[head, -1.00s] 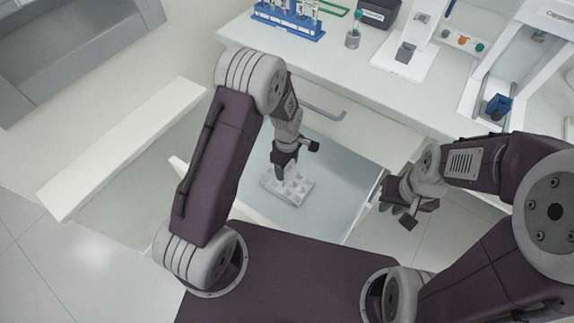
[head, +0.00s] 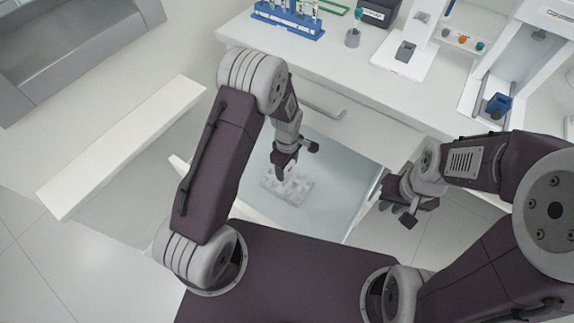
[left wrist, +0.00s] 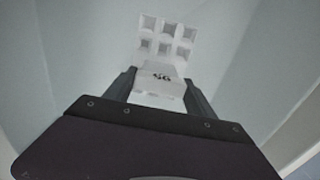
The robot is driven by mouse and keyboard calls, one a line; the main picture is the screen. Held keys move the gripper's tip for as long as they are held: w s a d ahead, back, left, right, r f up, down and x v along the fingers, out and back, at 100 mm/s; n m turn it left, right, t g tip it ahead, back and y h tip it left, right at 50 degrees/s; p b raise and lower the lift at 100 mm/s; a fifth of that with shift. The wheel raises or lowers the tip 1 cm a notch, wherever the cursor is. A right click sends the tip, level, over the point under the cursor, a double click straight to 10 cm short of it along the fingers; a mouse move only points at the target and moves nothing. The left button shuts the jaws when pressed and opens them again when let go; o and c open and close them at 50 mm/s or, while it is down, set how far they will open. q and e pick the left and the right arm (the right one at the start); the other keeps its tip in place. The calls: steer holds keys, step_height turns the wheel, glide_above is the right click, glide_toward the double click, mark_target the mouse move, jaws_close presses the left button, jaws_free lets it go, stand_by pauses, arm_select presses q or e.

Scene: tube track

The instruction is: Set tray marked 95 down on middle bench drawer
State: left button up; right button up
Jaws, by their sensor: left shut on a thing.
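The white tray (head: 298,188) with small square wells is at my left gripper (head: 283,172), inside the open bench drawer (head: 338,196). In the left wrist view the tray (left wrist: 168,48) has dark digits on its near tab, seen upside down. The left gripper (left wrist: 160,92) is shut on this tab, one finger on each side. The tray looks level and low over the drawer floor; I cannot tell whether it touches. My right gripper (head: 407,203) is empty, to the right of the drawer; its finger gap is not clear.
The bench top (head: 330,75) behind the drawer holds a blue tube rack (head: 290,17), a small bottle (head: 353,36), a dark box (head: 380,10) and white devices. A drawer handle (head: 325,108) is behind my left wrist. The drawer floor around the tray is bare.

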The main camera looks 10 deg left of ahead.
arm_select(q)
steer(key=shift+f, duration=0.2)
steer(key=shift+f, duration=0.2)
stand_by(0.3)
steer(key=o, duration=1.6)
steer(key=shift+o, duration=0.2)
step_height(320, 180, up, 9)
steer(key=p, duration=0.2)
steer(key=shift+p, duration=0.4)
